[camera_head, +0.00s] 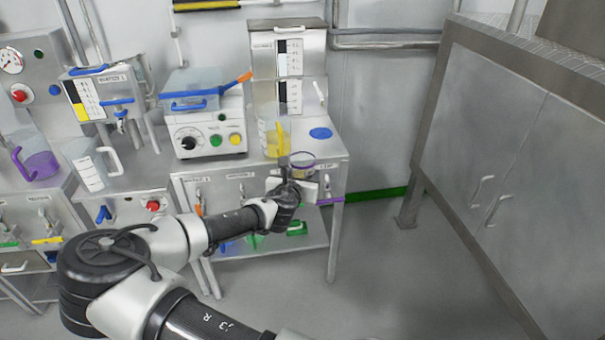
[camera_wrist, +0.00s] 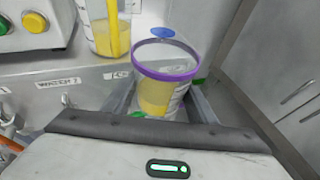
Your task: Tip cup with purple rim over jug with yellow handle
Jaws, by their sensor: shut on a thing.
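The cup with purple rim (camera_head: 301,161) is held by my gripper (camera_head: 292,180) in front of the right end of the bench. In the wrist view the cup (camera_wrist: 165,60) is clear, looks roughly upright, and has yellow contents low inside. My gripper's fingers (camera_wrist: 165,105) close on it from both sides. The jug with yellow handle (camera_head: 276,140) stands on the bench behind and slightly left of the cup. It also shows in the wrist view (camera_wrist: 107,30), apart from the cup, with yellow contents.
A blue disc (camera_head: 321,133) lies on the bench right of the jug. A steel dispenser unit (camera_head: 290,80) stands behind, and a machine with a blue-handled tray (camera_head: 205,115) stands left. A jug with purple handle (camera_head: 38,160) is far left. Floor is clear toward the right cabinet (camera_head: 500,150).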

